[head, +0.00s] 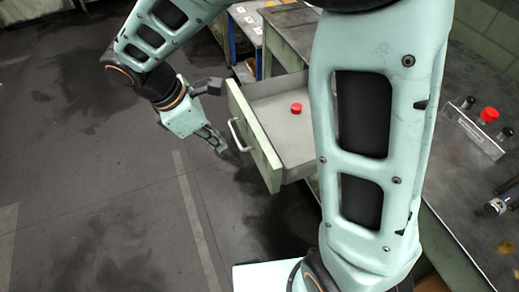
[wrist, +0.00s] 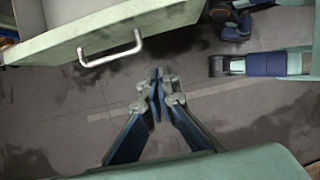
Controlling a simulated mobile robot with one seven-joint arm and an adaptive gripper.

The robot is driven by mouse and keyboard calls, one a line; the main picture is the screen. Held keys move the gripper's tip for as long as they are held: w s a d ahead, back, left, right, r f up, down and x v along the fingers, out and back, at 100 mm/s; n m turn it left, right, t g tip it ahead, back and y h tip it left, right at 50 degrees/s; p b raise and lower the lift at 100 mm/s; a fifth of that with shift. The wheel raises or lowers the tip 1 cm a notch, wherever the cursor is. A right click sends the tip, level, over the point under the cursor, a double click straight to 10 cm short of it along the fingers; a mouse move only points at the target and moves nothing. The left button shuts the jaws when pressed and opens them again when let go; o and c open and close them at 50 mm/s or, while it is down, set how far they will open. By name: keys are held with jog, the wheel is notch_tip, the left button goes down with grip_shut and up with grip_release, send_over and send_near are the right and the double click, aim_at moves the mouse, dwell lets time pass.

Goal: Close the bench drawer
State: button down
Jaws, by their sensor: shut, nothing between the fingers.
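The bench drawer (head: 254,136) stands pulled out from the bench, its inside showing a grey floor with a small red object (head: 296,108) on it. Its pale green front carries a metal handle (head: 237,135). In the wrist view the drawer front (wrist: 120,22) and its handle (wrist: 111,49) are at the upper left. My gripper (head: 220,147) is in front of the drawer front, to the left of the handle in the head view. In the wrist view my gripper (wrist: 158,75) has its fingers together and empty, below and right of the handle, apart from it.
The bench top (head: 455,180) at the right holds a small rack with a red-topped item (head: 489,115) and other small parts. A blue-framed unit (head: 246,28) stands behind the drawer. The dark floor (head: 90,150) at the left is clear.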

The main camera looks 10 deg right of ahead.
aim_at(259, 160)
jog(key=w+d+f+b, duration=0.1)
jog(key=d+f+b, duration=0.1)
jog(key=d+f, duration=0.5)
jog(key=shift+w+b+x, duration=0.25)
jog(key=shift+b+x, duration=0.05)
jog(key=shift+x, duration=0.95)
jog(key=shift+a, duration=0.15)
jog(key=shift+w+d, duration=0.1)
jog(key=shift+d, duration=0.4)
jog(key=w+d+p, duration=0.2)
jog(key=d, duration=0.7)
jog(key=w+d+p, duration=0.3)
jog(key=d, duration=0.6)
jog(key=w+d+p, duration=0.2)
jog(key=w+d, duration=0.1)
jog(key=d, duration=0.6)
jog(key=shift+d+p, duration=0.2)
jog(key=shift+p, duration=0.15)
jog(key=shift+d, duration=0.1)
